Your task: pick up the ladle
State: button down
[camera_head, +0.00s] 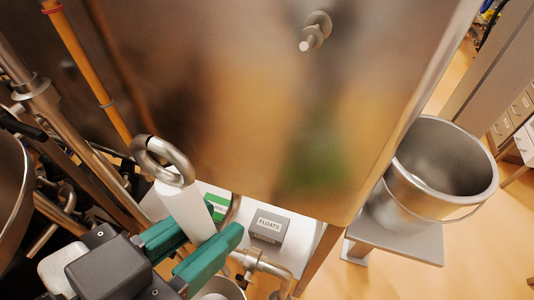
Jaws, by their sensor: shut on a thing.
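The ladle, as far as I can tell, is the piece with a thick white handle (186,207) and a steel ring (163,160) at its upper end. My gripper (208,230) has teal fingers on both sides of the white handle and is shut on it. The handle leans, with its ring end toward the upper left. Its lower part is hidden behind the fingers. A round metal rim (222,287) shows below the fingers; I cannot tell whether it is the ladle's bowl.
A large steel hopper wall (290,100) fills the middle, close beyond the ring. A steel bucket (437,170) stands on a grey shelf (395,240) at the right. A grey box labelled FLOATS (268,227) sits on a white surface below. Pipes (85,60) crowd the left.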

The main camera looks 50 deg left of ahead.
jog(key=s+d+r+b, duration=0.1)
jog(key=s+d, duration=0.2)
jog(key=s, duration=0.6)
jog(key=s+d, duration=0.3)
jog(key=s, duration=0.6)
jog(key=shift+s+d+r+b, duration=0.3)
jog(key=shift+r+b, duration=0.1)
jog(key=s+d+b, duration=0.3)
jog(key=s+b, duration=0.1)
jog(key=s, duration=0.2)
jog(key=shift+d, duration=0.3)
dwell(0.3)
dwell(1.0)
